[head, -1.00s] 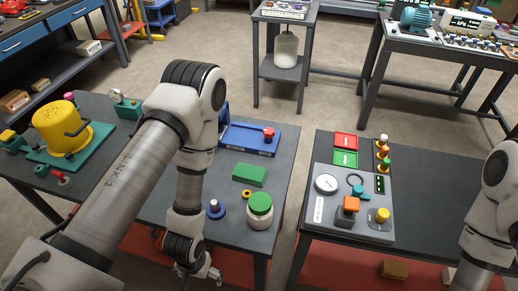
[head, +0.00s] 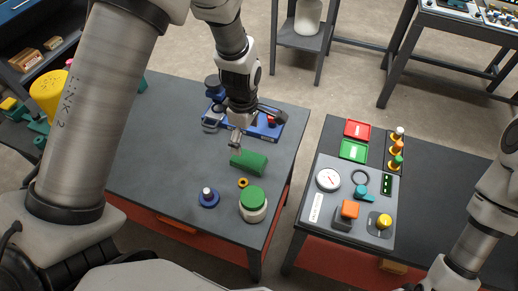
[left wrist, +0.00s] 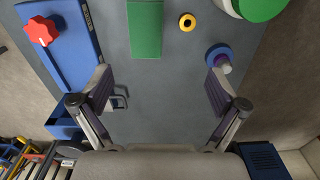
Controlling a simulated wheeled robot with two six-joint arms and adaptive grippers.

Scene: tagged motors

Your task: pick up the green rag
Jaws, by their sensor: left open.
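The green rag (head: 249,162) is a folded, block-shaped green piece lying flat on the left grey table. It shows at the top of the left wrist view (left wrist: 145,28), cut off by the frame edge. My left gripper (head: 236,146) is over the table just beside the rag's far left end in the head view. In the left wrist view its fingers (left wrist: 160,92) are wide apart with nothing between them, and the rag lies beyond the fingertips. My right arm is at the right edge of the head view; its gripper is out of sight.
A blue tray with a red knob (head: 271,121) lies behind the rag. A yellow ring (head: 243,183), a blue disc with a peg (head: 208,197) and a green-lidded white jar (head: 253,203) stand in front.

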